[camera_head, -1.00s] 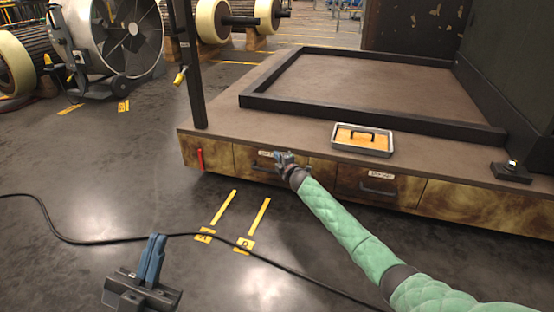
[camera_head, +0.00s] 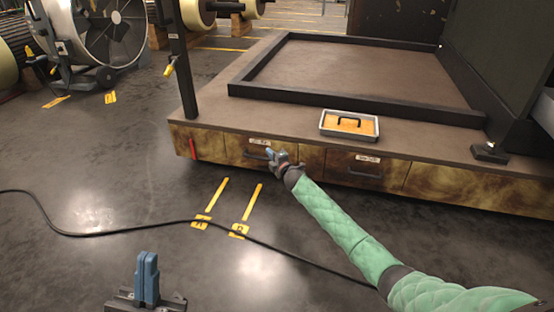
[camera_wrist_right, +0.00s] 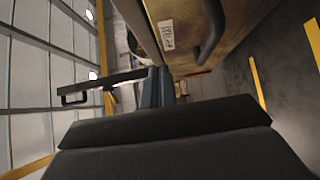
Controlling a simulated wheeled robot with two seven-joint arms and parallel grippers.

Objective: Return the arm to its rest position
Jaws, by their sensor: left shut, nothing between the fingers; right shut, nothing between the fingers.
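My right gripper (camera_head: 271,155) is at the end of the green-sleeved arm, in front of the left labelled drawer (camera_head: 233,153) of the low bench. Its blue fingers are together and empty, overlapping the right end of that drawer's handle in the head view. In the right wrist view the closed fingers (camera_wrist_right: 158,86) point past a drawer handle (camera_wrist_right: 211,35); I see no grip on it. My left gripper (camera_head: 147,276) is at the bottom left over the floor, its blue fingers upright, closed and empty.
A grey tray with an orange inside (camera_head: 349,125) sits on the bench's front edge. A dark post (camera_head: 181,70) stands at the bench's left corner. A black cable (camera_head: 150,226) crosses the floor near yellow markings (camera_head: 216,195). A large fan (camera_head: 100,30) stands back left.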

